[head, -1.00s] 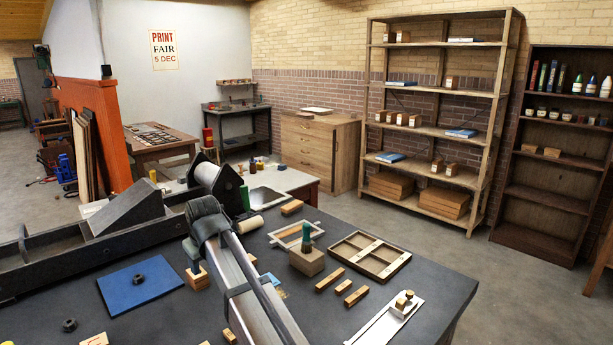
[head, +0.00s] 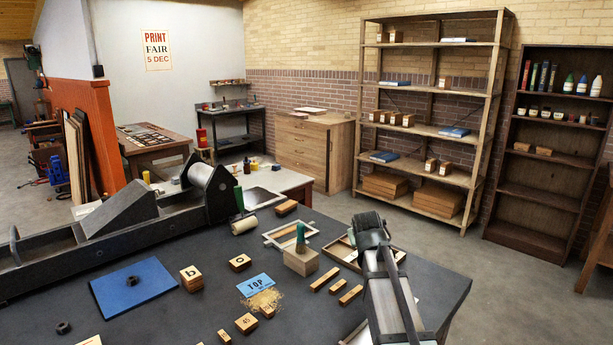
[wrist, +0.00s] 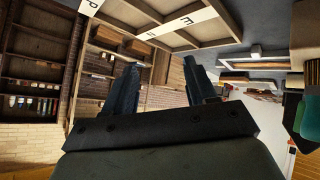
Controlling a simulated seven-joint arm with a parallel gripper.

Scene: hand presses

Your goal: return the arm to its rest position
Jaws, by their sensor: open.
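My gripper shows in the wrist view (wrist: 160,64) with its two dark fingers apart and nothing between them. In the head view my arm reaches over the right part of the dark table (head: 215,318), and the fingers are hidden from that camera. My arm covers much of the wooden compartment tray (head: 342,252). In the wrist view a tray with letter labels (wrist: 162,34) lies beyond the fingertips, apart from them as far as I can tell.
A wooden block with a green-handled tool (head: 300,262), several wooden strips (head: 324,279), lettered blocks (head: 191,278) and a blue TOP card (head: 256,285) are on the table. A blue mat (head: 155,285) carries a dark nut. The press (head: 125,222) runs along the left. Shelves (head: 435,130) stand beyond open floor.

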